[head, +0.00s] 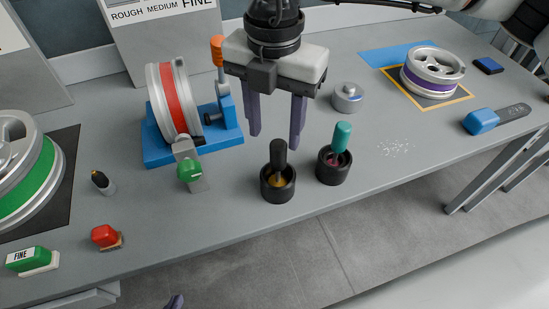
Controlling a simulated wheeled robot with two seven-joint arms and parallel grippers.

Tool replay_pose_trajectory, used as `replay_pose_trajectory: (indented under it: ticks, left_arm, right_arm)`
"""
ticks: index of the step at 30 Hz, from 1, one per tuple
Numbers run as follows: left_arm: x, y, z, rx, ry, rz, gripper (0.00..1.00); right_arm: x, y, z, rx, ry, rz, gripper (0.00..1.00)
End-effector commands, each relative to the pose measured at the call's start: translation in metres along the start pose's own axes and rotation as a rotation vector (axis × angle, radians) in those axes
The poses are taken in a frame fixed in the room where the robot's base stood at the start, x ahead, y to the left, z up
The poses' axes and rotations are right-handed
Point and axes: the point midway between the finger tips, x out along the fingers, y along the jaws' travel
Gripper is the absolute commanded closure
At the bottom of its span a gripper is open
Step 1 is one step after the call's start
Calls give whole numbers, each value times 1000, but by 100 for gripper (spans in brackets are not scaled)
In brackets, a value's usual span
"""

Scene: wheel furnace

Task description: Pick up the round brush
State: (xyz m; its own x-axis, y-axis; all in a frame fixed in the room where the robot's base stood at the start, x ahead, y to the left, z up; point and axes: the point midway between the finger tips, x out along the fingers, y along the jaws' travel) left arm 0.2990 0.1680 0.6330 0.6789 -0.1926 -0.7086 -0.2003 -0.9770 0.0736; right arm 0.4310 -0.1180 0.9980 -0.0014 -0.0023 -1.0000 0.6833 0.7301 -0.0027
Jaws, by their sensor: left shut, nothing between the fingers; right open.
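Two handled tools stand upright in small black cups near the front edge of the table. One has a black handle (278,155) and a golden lower end in its cup (277,192). The other has a teal handle (342,138) and a dark red lower end in its cup (333,172). I cannot tell for certain which is the round brush. My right gripper (275,140) points down, open and empty, its fingertips around or just behind the black handle's top. My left gripper (175,302) shows only as a purple tip at the bottom edge, shut and empty.
A red-banded wheel (172,100) stands in a blue stand (160,153) to the left. A green-banded wheel (30,185) lies far left, a purple-banded wheel (432,75) at right. A metal pot (347,97) stands behind the cups. A blue-headed tool (481,121) lies right.

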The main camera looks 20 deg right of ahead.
Motion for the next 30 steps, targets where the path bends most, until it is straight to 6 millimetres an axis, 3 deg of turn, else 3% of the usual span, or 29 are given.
replay_pose_trajectory:
  ticks: [6,18,26,30]
  left_arm:
    - [-4,1,8,-4,-19,1,100]
    - [-11,2,-3,-3,-12,0,100]
    - [-9,0,-10,0,1,-1,100]
    - [-9,0,-10,0,0,-1,100]
  right_arm:
    - [21,0,0,0,1,0,54]
    - [70,-4,5,-1,2,1,54]
    - [73,-4,5,-1,1,1,54]
    - [73,-4,5,-1,1,2,76]
